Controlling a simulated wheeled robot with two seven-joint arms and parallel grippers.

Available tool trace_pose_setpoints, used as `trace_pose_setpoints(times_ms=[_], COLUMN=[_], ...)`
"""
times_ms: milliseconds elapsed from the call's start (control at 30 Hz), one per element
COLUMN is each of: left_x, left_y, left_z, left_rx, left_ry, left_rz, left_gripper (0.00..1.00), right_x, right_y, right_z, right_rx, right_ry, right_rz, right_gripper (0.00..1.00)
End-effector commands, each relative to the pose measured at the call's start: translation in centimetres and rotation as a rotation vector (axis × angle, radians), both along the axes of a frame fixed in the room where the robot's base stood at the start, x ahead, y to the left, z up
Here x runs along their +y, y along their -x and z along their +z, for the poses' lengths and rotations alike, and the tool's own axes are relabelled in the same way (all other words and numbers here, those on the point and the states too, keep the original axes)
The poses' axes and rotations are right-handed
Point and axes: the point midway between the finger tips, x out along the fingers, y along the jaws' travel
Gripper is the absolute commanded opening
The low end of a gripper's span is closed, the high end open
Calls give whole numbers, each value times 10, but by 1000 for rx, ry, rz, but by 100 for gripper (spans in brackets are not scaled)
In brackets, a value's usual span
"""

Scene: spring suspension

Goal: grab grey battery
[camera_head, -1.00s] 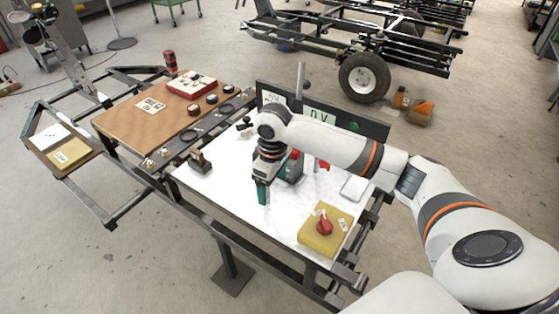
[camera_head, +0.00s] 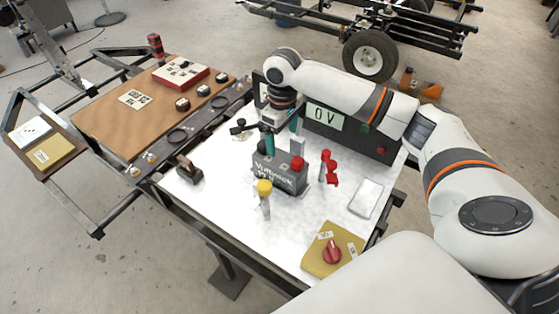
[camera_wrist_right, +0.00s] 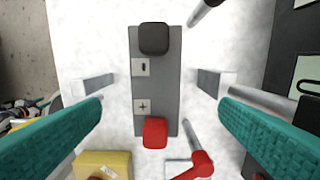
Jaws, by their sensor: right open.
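The grey battery (camera_head: 280,174) stands upright on the white tabletop, a red terminal cap at its right end in the head view. The right wrist view shows the battery (camera_wrist_right: 155,82) from above, with a black cap at one end and a red cap at the other. My right gripper (camera_head: 283,141) is over the battery, pointing down, with teal fingers open. In the right wrist view the gripper (camera_wrist_right: 158,98) has one finger on each side of the battery, with gaps between. The battery's far side is partly hidden by the fingers. My left gripper is not in view.
A yellow-capped post (camera_head: 264,198) stands in front of the battery, and a red clamp (camera_head: 330,168) stands to its right. A yellow switch box (camera_head: 333,250) is near the front corner. A dark display panel (camera_head: 350,136) stands behind. A white pad (camera_head: 366,198) lies at right.

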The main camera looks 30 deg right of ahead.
Motion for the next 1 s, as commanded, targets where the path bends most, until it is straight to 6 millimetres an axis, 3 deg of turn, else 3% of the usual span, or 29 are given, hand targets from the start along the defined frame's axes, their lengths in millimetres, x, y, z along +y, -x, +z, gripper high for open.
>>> trace_pose_setpoints(times_ms=[200, 333, 467, 700, 1000], left_x=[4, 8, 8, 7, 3], left_y=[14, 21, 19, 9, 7], left_z=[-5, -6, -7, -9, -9], left_rx=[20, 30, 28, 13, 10], left_ry=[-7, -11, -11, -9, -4], left_rz=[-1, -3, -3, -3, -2], left_gripper=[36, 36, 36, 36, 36], right_x=[1, 1, 2, 3, 3], right_y=[1, 0, -1, -5, -5], right_z=[-40, -50, -60, -96, -104], right_rx=[3, 0, 2, 2, 0], right_ry=[0, 0, 0, 0, 1], right_rz=[0, 1, 1, 1, 2], right_gripper=[85, 85, 85, 85, 85])
